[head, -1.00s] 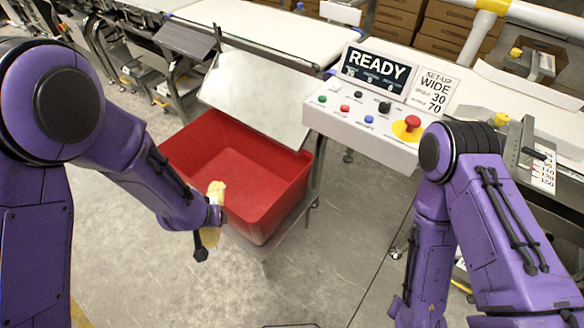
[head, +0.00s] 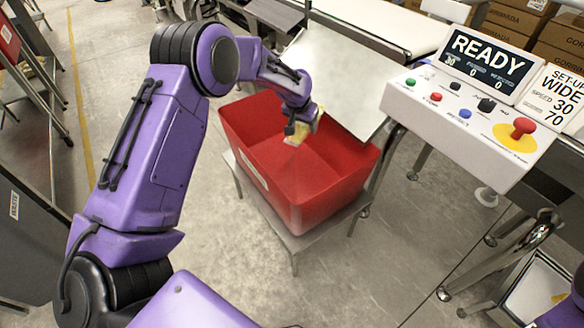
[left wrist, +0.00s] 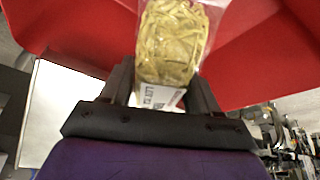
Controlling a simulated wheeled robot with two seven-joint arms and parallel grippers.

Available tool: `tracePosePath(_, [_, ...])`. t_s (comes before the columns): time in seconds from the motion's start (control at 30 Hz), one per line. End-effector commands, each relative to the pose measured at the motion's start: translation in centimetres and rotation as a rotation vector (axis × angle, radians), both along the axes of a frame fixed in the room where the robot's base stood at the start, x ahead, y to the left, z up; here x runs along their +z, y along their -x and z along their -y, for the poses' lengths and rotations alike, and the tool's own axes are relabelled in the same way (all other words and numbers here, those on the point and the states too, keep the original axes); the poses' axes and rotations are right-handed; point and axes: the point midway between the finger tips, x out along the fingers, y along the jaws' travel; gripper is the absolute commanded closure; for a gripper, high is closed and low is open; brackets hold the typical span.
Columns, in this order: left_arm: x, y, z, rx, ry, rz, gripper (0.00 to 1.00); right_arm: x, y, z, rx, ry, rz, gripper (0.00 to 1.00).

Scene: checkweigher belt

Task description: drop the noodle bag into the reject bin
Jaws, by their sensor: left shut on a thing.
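The noodle bag (head: 299,133) is a clear bag of yellowish noodles with a white printed label. My left gripper (head: 303,122) is shut on it, over the open top of the red reject bin (head: 322,205) near its back side. In the left wrist view the noodle bag (left wrist: 172,45) sits between the two dark fingers, with the label end toward the palm. Red bin walls (left wrist: 262,50) show behind it there. The bin's visible inside looks empty. My right gripper is not in view; only a bit of purple arm shows at the lower right corner.
The bin stands on a low metal stand (head: 300,243). A sloping metal plate (head: 330,75) rises behind the bin. A control box (head: 470,115) with a READY display (head: 489,63) and a red stop button is to the right. The floor left of the bin is clear.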

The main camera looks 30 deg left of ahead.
Motion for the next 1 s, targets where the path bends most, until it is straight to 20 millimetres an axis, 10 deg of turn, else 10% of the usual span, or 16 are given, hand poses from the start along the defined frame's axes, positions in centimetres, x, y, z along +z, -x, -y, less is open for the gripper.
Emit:
tracePosePath(0.23, [-0.5,-1.5,-7.3,0.055,0.001,0.002,0.79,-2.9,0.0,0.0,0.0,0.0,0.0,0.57])
tracePosePath(1.0, [-6.2,-1.5,-7.6,0.055,-0.002,0.002,0.79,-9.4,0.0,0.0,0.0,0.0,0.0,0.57])
